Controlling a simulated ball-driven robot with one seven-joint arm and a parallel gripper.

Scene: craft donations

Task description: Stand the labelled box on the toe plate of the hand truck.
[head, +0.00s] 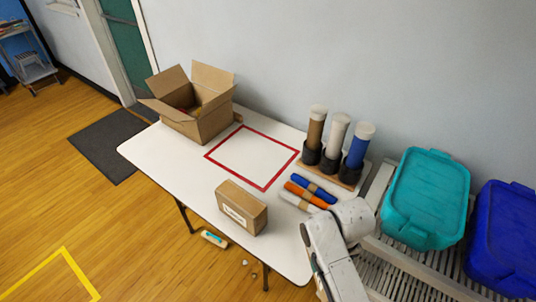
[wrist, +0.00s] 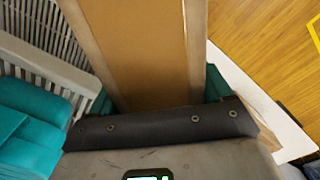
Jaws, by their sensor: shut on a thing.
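A brown cardboard box with a white label (head: 242,207) stands on the white table's front part in the head view; the label's writing is too small to read. My gripper (wrist: 158,97) shows in the wrist view, its green fingers shut on a tan, box-like thing with paler side edges (wrist: 145,50). That thing runs up out of the picture, so its whole shape is hidden. In the head view my arm comes in at the lower right and its gripper end is not seen. No hand truck or toe plate shows in either view.
The white table (head: 160,155) carries an open carton (head: 200,122), a red taped square (head: 265,186), tubes in a holder (head: 338,135) and coloured rolls (head: 305,193). Teal (head: 425,195) and blue (head: 505,235) bins stand on a slatted bench at right. Small things lie on the floor below.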

